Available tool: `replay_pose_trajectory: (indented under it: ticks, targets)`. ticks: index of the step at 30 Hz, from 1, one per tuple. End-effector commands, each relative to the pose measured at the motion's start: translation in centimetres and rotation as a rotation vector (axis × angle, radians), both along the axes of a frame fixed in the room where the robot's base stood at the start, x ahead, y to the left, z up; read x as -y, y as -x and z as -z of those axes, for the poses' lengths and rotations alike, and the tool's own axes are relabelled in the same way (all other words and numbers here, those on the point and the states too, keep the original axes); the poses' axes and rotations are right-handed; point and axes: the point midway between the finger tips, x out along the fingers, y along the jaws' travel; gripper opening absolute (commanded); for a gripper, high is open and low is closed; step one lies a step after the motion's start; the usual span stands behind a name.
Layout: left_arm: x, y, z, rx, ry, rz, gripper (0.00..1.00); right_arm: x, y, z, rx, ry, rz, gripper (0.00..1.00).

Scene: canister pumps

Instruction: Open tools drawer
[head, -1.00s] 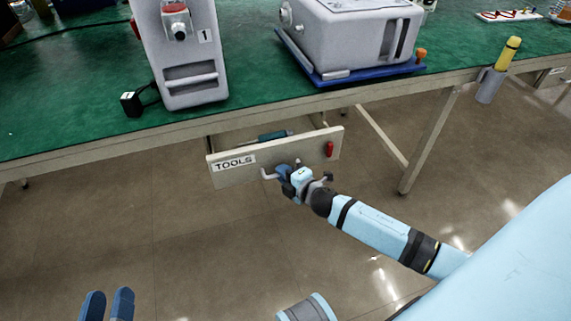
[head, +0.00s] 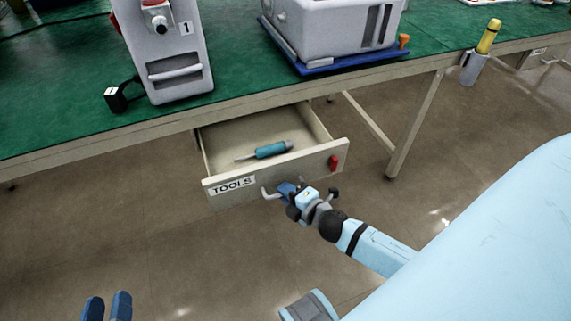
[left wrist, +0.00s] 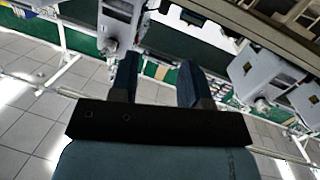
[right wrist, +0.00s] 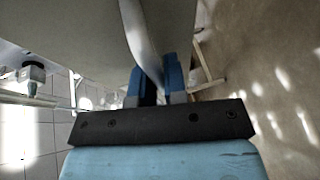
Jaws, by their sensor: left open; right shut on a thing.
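The tools drawer (head: 308,166) hangs under the green-topped bench, with a "TOOLS" label on the left of its front. It is pulled out and its inside shows. A teal-handled screwdriver (head: 270,150) lies in it. My right gripper (head: 284,190) is at the drawer front, shut on the pale bar handle (head: 268,193). In the right wrist view the handle (right wrist: 143,45) passes between the blue fingers (right wrist: 158,80). My left gripper (head: 107,307) is open and empty at the bottom left, well away from the drawer. Its parted fingers show in the left wrist view (left wrist: 157,82).
A grey pump unit marked 1 (head: 172,45) stands on the green bench top (head: 50,85). A larger grey unit sits on a blue tray (head: 350,63). A red tag (head: 333,162) is on the drawer front. A bench leg (head: 415,125) stands to the right. The floor before the drawer is open.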

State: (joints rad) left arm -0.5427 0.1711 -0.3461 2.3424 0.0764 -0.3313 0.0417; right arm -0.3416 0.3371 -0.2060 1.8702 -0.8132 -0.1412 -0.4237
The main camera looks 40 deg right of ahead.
Motion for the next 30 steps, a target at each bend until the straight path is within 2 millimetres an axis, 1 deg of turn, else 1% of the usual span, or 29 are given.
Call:
replay_pose_trajectory:
  ticks: [3,4,5,6,7,15,19,23,30]
  targets:
    - [0.0,-0.1,-0.1,0.003,0.000,0.001,0.43,-0.1,0.0,0.0,0.000,-0.001,-0.002,0.00]
    - [0.0,-0.1,-0.1,0.004,0.001,0.000,0.43,-0.1,0.0,0.0,0.000,-0.001,-0.002,0.17]
    - [0.0,-0.1,-0.2,0.004,0.001,0.000,0.43,-0.1,0.0,0.0,0.000,-0.001,-0.002,0.24]
    - [0.0,-0.2,-0.2,0.005,0.000,0.000,0.43,-0.1,0.0,0.0,0.000,-0.001,-0.002,0.33]
    - [0.0,-0.2,-0.2,0.006,0.001,0.000,0.43,-0.1,0.0,0.0,0.000,-0.001,-0.002,0.37]
    - [0.0,-0.2,-0.5,0.011,0.002,0.001,0.43,0.0,0.1,0.0,0.000,-0.001,-0.001,0.37]
    - [0.0,-0.2,-0.6,0.009,0.000,0.000,0.43,0.1,1.0,-0.1,-0.002,-0.002,0.000,0.37]
    - [-0.1,-0.2,-0.3,-0.010,-0.014,-0.001,0.43,0.4,3.1,-0.6,-0.004,-0.003,0.000,0.37]
    - [-0.6,0.3,1.5,-0.074,-0.049,-0.008,0.43,1.3,8.4,-1.5,-0.005,-0.003,0.001,0.37]
